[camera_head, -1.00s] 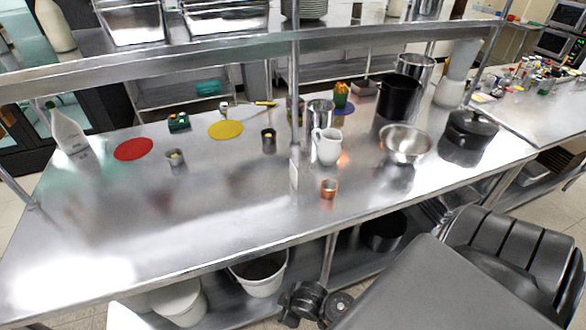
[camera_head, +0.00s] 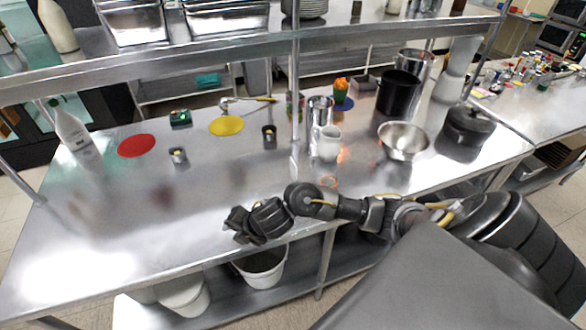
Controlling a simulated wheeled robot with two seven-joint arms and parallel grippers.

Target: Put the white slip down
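I cannot make out a white slip in the camera_head view. My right gripper (camera_head: 238,230) is over the front part of the steel table (camera_head: 120,225), at the end of my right arm, which reaches in from the right. Its dark fingers are small and seen at an angle, so I cannot tell whether they are open or shut, or whether they hold anything. My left gripper is not in view.
A red disc (camera_head: 137,145) and a yellow disc (camera_head: 226,125) lie at the back left. The table's front left is clear.

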